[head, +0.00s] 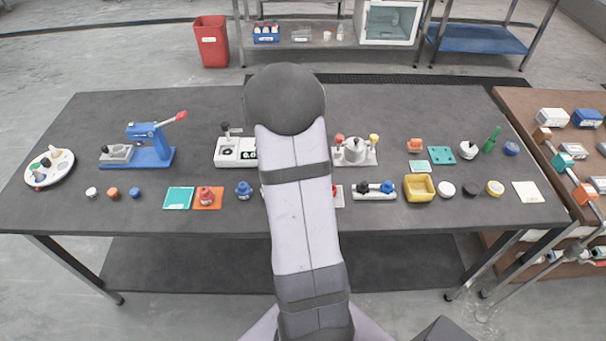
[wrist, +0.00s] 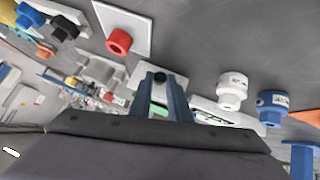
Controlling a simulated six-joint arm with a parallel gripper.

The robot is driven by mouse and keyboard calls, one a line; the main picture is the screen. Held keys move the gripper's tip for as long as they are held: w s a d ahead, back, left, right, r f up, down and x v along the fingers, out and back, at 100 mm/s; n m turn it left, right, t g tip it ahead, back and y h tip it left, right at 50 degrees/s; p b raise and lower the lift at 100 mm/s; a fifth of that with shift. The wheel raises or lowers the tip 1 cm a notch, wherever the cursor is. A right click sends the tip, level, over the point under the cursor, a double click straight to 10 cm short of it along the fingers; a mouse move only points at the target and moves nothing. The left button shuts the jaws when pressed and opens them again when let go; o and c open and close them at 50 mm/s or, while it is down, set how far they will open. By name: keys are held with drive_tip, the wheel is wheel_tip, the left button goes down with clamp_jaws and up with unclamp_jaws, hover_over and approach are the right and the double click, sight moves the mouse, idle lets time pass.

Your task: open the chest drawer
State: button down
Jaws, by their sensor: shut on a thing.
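My gripper (wrist: 160,92) shows in the wrist view as two blue fingers, closed in on a small black knob (wrist: 160,77) at their tips. The knob stands in front of a pale, light-grey body (wrist: 141,76), which I take to be the chest; the fingers hide much of it. A bit of green shows between the fingers. I cannot tell how far the drawer is out. In the head view my own arm covers the middle of the table, and the chest and gripper are hidden behind it.
In the wrist view, a red knob on a white plate (wrist: 119,41) is left of the fingers. A white jar (wrist: 232,90) and a blue jar (wrist: 271,105) stand at the right.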

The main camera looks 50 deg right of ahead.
drive_tip(key=c, duration=1.7)
unclamp_jaws()
drive_tip(key=shift+o, duration=0.2)
drive_tip(key=shift+r, duration=0.1)
drive_tip(key=p+v, duration=0.2)
drive_tip(key=v, duration=0.3)
drive_tip(key=shift+a+r+p, duration=0.1)
drive_tip(key=shift+r+p, duration=0.25)
drive_tip(key=shift+p, duration=1.2)
drive_tip(key=shift+r+p, duration=0.2)
drive_tip(key=shift+p, duration=0.9)
drive_tip(key=p, duration=0.4)
drive_tip(key=shift+s+a+r, duration=0.2)
drive_tip(key=shift+s+a, duration=0.05)
drive_tip(key=shift+a, duration=0.1)
drive_tip(key=shift+s+a+p, duration=0.1)
drive_tip(key=shift+a+p, duration=0.15)
drive_tip(key=shift+p, duration=0.35)
